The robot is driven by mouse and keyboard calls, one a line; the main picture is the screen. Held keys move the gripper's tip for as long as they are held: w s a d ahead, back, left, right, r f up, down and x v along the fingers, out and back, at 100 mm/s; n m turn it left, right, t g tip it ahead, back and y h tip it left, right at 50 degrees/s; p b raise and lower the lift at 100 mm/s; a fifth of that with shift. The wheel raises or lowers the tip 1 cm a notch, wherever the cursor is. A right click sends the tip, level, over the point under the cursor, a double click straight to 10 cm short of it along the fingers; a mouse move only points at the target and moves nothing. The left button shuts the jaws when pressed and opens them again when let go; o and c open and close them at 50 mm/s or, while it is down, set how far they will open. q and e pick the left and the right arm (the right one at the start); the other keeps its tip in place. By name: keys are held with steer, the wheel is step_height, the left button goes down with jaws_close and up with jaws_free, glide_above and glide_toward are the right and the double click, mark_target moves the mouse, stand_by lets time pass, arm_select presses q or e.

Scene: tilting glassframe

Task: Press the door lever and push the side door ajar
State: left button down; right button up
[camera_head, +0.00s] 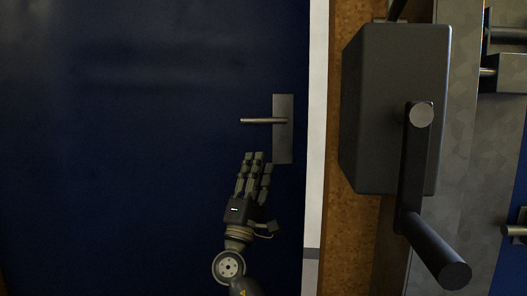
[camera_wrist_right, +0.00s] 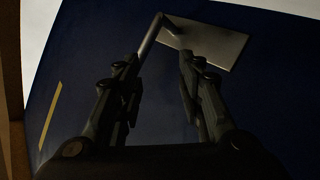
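The dark blue side door (camera_head: 120,140) fills the left of the head view and appears closed against its white frame edge. A metal door lever (camera_head: 260,121) sticks out leftward, level, from a dark rectangular plate (camera_head: 284,145) near the door's right edge. My right gripper (camera_head: 257,160) is just below the lever, fingers pointing up, with a visible gap to it in the picture. In the right wrist view my right gripper (camera_wrist_right: 160,58) has its fingers apart with nothing between them. The lever (camera_wrist_right: 148,38) and plate (camera_wrist_right: 205,45) show beyond the fingertips. My left gripper is out of view.
A dark grey box (camera_head: 375,110) with a black crank handle (camera_head: 415,170) stands close at the right of the head view. A white frame strip (camera_head: 316,130) and a brown strip (camera_head: 350,235) lie between it and the door. The area left of the lever is clear.

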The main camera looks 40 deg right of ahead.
steer(key=v, duration=0.2)
steer(key=shift+s+a+f, duration=0.15)
steer(key=shift+a+f, duration=0.05)
steer(key=shift+a, duration=0.05)
stand_by(0.5)
